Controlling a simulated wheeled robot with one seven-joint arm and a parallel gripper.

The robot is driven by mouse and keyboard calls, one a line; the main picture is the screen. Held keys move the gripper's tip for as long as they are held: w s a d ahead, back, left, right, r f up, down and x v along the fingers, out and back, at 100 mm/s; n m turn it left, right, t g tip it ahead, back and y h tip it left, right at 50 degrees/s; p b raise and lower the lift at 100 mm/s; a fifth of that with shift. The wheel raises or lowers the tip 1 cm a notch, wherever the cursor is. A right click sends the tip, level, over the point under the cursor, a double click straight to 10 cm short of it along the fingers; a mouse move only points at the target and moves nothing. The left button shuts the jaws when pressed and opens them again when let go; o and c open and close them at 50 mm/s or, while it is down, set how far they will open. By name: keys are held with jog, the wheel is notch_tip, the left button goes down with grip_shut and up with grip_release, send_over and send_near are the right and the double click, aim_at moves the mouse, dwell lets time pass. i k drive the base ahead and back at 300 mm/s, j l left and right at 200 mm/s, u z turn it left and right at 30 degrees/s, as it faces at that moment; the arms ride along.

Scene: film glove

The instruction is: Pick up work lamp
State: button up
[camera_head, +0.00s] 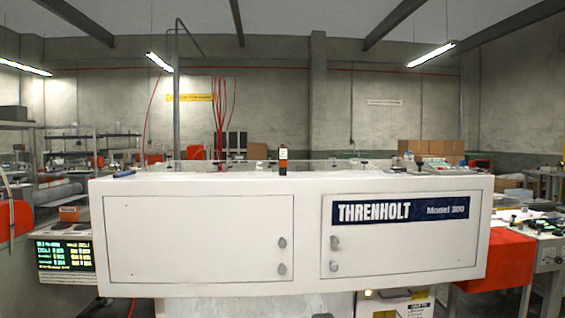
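A small upright orange and black object with a pale label (283,160) stands on the top of the white machine, near the middle of the picture. It may be the work lamp, but it is too small to tell for sure. Its lower end is partly hidden by the machine's front edge. No other thing here is clearly a work lamp. My gripper is not in view.
The white Threnholt machine (200,290) fills the front, with closed doors and knobs. A blue item (124,174) lies on its top left. A display panel (66,254) is at left, an orange-red cabinet (508,260) at right. Shelves and cardboard boxes (430,147) stand behind.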

aim_at(282, 151)
jog(key=l+u, duration=0.2)
jog(key=l, duration=0.15)
jog(key=k+l+u, duration=0.1)
jog(key=l+u, duration=0.15)
jog(key=k+l+u, duration=0.2)
jog(key=l, duration=0.25)
jog(key=l+u, duration=0.2)
jog(key=l, duration=0.15)
jog(key=k+l+u, duration=0.25)
jog(key=i+l, duration=0.05)
